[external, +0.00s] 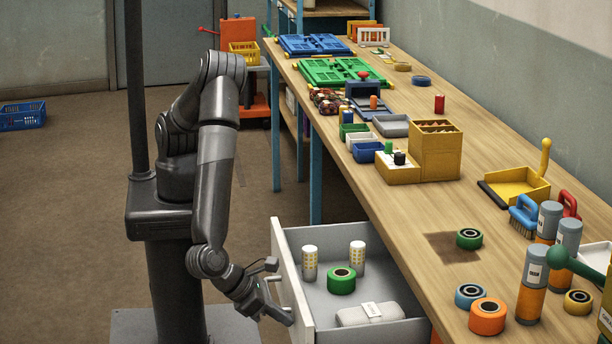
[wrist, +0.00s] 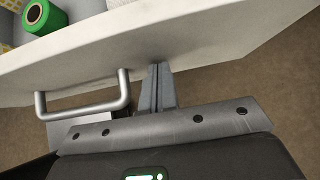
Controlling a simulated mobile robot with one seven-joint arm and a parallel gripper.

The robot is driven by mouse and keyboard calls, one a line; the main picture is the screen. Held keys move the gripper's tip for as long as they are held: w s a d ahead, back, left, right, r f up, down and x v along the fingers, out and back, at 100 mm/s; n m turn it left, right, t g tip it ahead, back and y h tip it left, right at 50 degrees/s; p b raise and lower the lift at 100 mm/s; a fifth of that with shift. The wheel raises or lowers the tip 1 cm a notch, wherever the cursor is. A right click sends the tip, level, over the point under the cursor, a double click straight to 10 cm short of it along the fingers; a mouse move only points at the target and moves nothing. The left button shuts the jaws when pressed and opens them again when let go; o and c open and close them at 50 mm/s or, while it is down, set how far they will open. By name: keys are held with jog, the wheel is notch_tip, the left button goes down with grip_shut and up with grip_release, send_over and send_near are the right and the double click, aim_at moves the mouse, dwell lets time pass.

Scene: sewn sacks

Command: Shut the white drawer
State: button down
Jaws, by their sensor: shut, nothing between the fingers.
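The white drawer (external: 290,275) is pulled out from under the workbench, on the side facing my arm. It holds a green tape roll, two pale cylinders with yellow markings and a white pack. My gripper (external: 291,320) is at the outside of the drawer front, low and near its handle. In the wrist view the drawer front (wrist: 215,45) runs across the top, and the metal bar handle (wrist: 85,108) is left of my gripper (wrist: 158,70). The fingers are shut and empty, with their tips at the drawer front. I cannot tell whether they touch it.
The green tape roll (external: 341,280), cylinders (external: 310,264) and white pack (external: 369,314) lie low in the drawer. The wooden workbench (external: 400,205) extends above and behind it, carrying bins, tape rolls and tools. The floor left of my base is open.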

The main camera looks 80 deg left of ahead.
jog(key=w, duration=2.5)
jog(key=shift+w, duration=0.25)
jog(key=shift+w+a+r, duration=0.1)
jog(key=shift+w, duration=0.5)
jog(key=shift+w+a, duration=0.1)
jog(key=shift+w, duration=0.1)
jog(key=shift+s, duration=0.1)
jog(key=s, duration=0.5)
jog(key=shift+s+d+r, duration=0.25)
jog(key=shift+d+r, duration=0.05)
jog(key=shift+d, duration=0.05)
jog(key=v, duration=0.9)
jog(key=shift+s, duration=0.15)
